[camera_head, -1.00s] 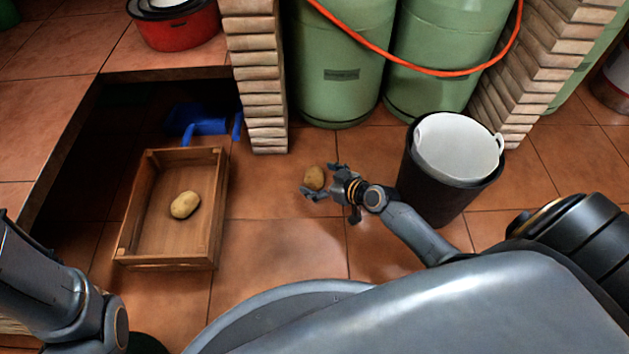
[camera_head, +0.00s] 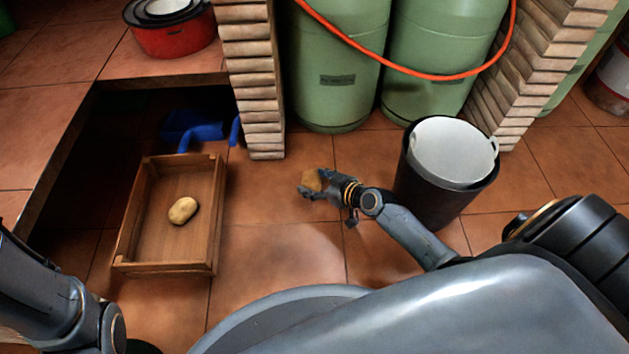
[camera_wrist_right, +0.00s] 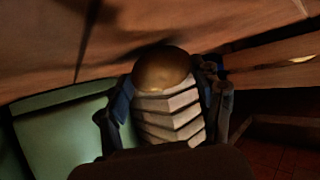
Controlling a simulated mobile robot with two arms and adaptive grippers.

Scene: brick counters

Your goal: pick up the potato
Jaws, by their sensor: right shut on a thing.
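A small brown potato (camera_head: 311,181) is between the fingers of my right gripper (camera_head: 313,185), which is shut on it over the tiled floor. The potato also shows in the right wrist view (camera_wrist_right: 163,70), at the tips of the fingers, beside a dark shadow. I cannot tell from the head view how far it is above the tiles. A second potato (camera_head: 183,210) lies in the wooden crate (camera_head: 215,222) to the left. Only part of my left arm shows at the lower left of the head view; its gripper is out of sight.
A black bin with a white liner (camera_head: 452,150) stands right of my right gripper. Green gas cylinders (camera_head: 340,75) and a brick pillar (camera_head: 251,80) stand behind. A blue object (camera_head: 192,128) lies behind the crate. Floor between crate and gripper is clear.

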